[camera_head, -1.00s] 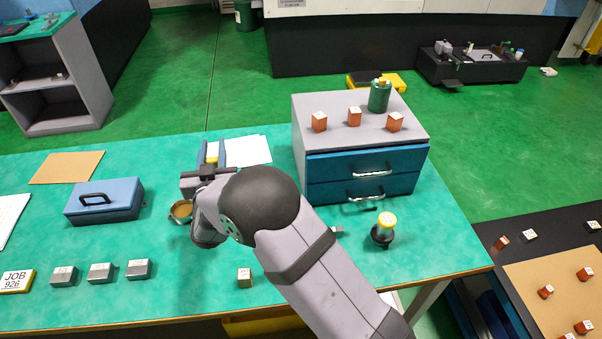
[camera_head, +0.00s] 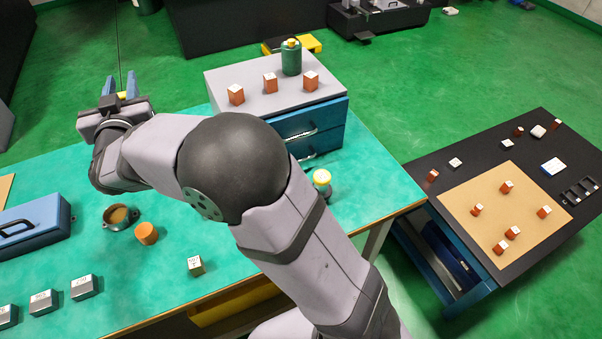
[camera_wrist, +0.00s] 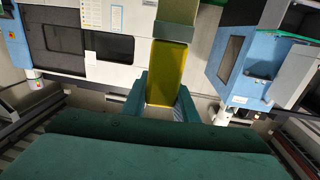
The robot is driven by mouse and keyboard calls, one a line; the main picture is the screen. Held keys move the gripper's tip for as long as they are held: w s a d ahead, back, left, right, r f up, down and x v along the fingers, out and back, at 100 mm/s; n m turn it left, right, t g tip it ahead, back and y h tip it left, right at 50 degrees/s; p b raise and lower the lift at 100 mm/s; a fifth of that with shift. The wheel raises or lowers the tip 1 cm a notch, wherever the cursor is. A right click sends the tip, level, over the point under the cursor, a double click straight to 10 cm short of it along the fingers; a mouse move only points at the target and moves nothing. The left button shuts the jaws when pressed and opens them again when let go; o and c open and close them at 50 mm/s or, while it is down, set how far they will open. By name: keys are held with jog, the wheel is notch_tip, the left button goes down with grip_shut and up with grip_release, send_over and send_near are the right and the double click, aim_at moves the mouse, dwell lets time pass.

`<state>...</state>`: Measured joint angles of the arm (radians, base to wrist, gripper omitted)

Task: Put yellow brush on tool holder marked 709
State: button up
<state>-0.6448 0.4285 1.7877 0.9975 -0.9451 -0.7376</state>
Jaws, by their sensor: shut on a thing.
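My gripper (camera_head: 121,88) is raised at the upper left, above the far edge of the green table (camera_head: 375,195). Its two blue fingers are shut on the yellow brush (camera_wrist: 168,72). In the wrist view the brush's yellow body stands out beyond the fingers, with a dull green part at its far end. In the head view only a small yellow patch shows between the fingers. Three grey marked blocks, one of them here (camera_head: 84,286), stand at the lower left. Their numbers are too small to read, and I cannot make out a holder marked 709.
Orange blocks (camera_head: 270,84) and a green bottle (camera_head: 291,58) stand on the drawer unit (camera_head: 225,82). A black table (camera_head: 425,160) is at right.

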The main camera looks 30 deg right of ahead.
jog(key=s+d+m+g+h+p, duration=0.15)
jog(key=d+m+g+h, duration=0.35)
jog(key=d, duration=0.7)
jog(key=s+d+m+h, duration=0.3)
jog(key=d+h, duration=0.3)
jog(key=d, duration=0.6)
jog(key=s+d+m+g+h+p, duration=0.2)
jog(key=s+d+m+g+h, duration=0.3)
jog(key=s+d+m+g, duration=0.7)
jog(key=s+d+f+n, duration=0.1)
jog(key=s+d+f, duration=0.1)
jog(key=f, duration=0.5)
jog(key=s+d+f+n+g, duration=0.1)
jog(key=s+d+f+n, duration=0.1)
jog(key=f, duration=0.6)
jog(key=shift+s+d+p, duration=0.4)
jog(key=shift+s+d, duration=0.05)
jog(key=shift+f, duration=0.25)
jog(key=o, duration=1.1)
jog(key=shift+c, duration=0.2)
